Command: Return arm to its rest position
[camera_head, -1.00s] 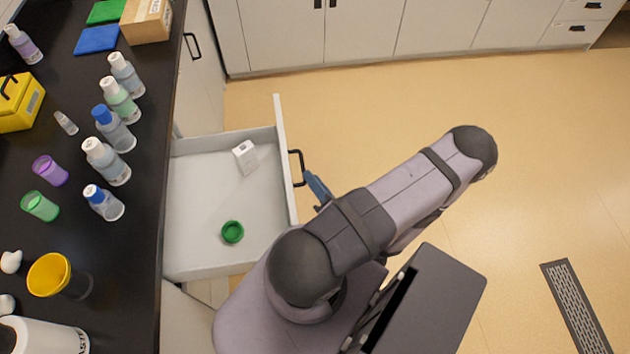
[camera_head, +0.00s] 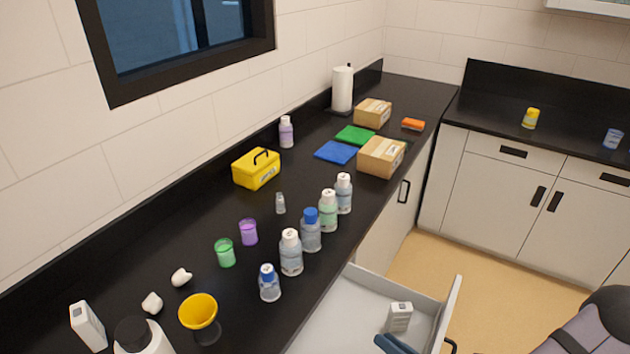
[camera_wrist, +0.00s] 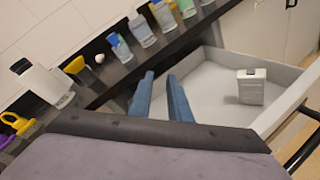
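My gripper (camera_wrist: 161,75) shows in the wrist view as two blue fingers standing apart, with nothing between them. In that view the fingers overlap the near side of the open drawer (camera_wrist: 215,62) and the counter's edge. In the head view only a blue piece of my gripper (camera_head: 395,344) shows at the bottom edge, in front of the drawer (camera_head: 358,299). Part of my arm (camera_head: 590,335) shows at the bottom right corner; most of it is out of frame. A small white box (camera_head: 399,317) stands in the drawer; it also shows in the wrist view (camera_wrist: 251,87).
The black counter (camera_head: 235,300) holds several bottles (camera_head: 291,253), a yellow case (camera_head: 256,168), a yellow funnel (camera_head: 198,311), cardboard boxes (camera_head: 381,157) and a paper towel roll (camera_head: 342,89). The drawer front (camera_head: 450,315) and its handle stick out. Open floor (camera_head: 490,290) lies right of the drawer.

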